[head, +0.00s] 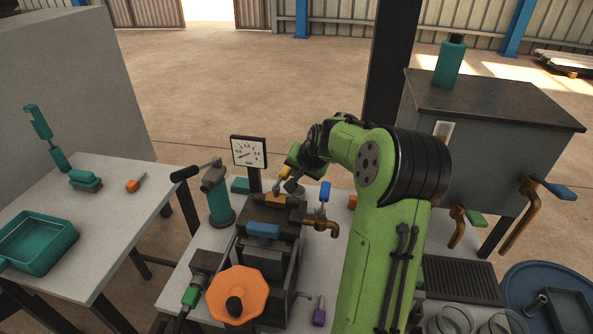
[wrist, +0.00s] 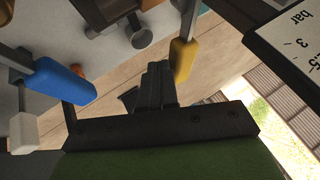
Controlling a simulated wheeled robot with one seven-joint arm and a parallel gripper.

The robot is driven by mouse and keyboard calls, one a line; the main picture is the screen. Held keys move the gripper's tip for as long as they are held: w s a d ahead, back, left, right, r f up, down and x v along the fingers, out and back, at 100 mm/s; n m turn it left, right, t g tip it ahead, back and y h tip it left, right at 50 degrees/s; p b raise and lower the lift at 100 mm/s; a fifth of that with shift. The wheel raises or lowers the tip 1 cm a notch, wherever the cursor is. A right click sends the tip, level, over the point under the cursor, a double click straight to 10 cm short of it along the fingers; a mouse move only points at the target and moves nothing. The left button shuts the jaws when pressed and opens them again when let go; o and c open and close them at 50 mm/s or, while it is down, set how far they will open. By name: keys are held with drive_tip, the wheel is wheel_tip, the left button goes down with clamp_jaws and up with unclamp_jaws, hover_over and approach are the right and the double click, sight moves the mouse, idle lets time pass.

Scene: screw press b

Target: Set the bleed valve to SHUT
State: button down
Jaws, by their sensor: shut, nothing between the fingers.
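A small yellow lever handle (head: 284,172) shows beside my gripper at the back of the press; in the wrist view the yellow handle (wrist: 183,60) lies just right of my fingers. I cannot tell whether they touch. My gripper (head: 296,186) is shut and empty; its fingers are together in the wrist view (wrist: 158,82). A blue lever handle (head: 325,191) stands upright above a brass tap (head: 322,226); the blue handle (wrist: 64,82) is left of my fingers in the wrist view. No SHUT marking is readable, so I cannot tell which handle is the bleed valve.
A bar gauge (head: 248,153) stands behind the press; its edge (wrist: 292,40) is close at right in the wrist view. An orange handwheel (head: 238,294) is in front. A teal hand pump (head: 217,195) stands left, and a grey tank (head: 485,125) with brass taps stands right.

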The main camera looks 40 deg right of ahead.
drive_tip(key=shift+w+d+r+n+y+p, duration=0.1)
drive_tip(key=shift+w+n+y+p, duration=0.4)
drive_tip(key=shift+w+n+p, duration=0.45)
drive_tip(key=shift+s+d, duration=0.1)
